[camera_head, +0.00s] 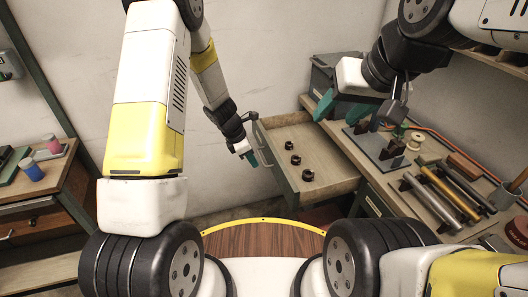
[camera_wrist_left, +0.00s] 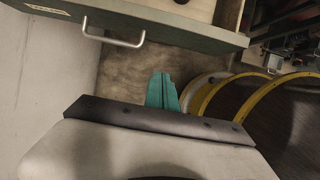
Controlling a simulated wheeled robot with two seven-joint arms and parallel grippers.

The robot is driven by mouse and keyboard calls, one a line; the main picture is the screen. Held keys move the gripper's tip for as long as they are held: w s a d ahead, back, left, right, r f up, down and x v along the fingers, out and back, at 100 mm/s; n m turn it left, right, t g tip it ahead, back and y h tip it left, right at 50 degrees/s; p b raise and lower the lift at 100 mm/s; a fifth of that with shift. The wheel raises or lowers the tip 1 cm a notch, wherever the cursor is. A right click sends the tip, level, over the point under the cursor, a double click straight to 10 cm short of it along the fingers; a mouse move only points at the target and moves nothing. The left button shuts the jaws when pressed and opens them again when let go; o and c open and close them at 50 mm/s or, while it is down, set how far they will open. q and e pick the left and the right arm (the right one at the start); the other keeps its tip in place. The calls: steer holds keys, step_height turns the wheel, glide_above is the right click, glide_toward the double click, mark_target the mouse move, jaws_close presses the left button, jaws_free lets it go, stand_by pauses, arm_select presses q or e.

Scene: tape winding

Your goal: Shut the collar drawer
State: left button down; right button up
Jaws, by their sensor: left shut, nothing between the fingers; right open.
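The collar drawer (camera_head: 318,140) is pulled open from the workbench, with several small black collars (camera_head: 292,160) on its wooden bottom. In the left wrist view its dark green front (camera_wrist_left: 190,28) crosses the top, with a metal handle (camera_wrist_left: 115,42) and a pale label. My left gripper (camera_head: 252,158) is shut and empty, just outside the drawer front below the handle. Its teal fingers (camera_wrist_left: 162,92) point toward the front in the left wrist view; contact cannot be told. My right gripper (camera_head: 342,110) is open above the bench, behind the drawer.
The workbench right of the drawer carries a grey fixture (camera_head: 378,150), a spool (camera_head: 430,152) and several rods (camera_head: 432,200). A dark box (camera_head: 325,75) stands at the back. A side table (camera_head: 40,185) with pink and blue spools is at left. Floor shows below the drawer front.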

arm_select(q)
steer(key=w+d+f, duration=0.2)
steer(key=d+f, duration=0.5)
steer(key=f, duration=0.1)
steer(key=shift+w+f, duration=0.15)
steer(key=shift+f, duration=0.2)
steer(key=shift+d, duration=0.1)
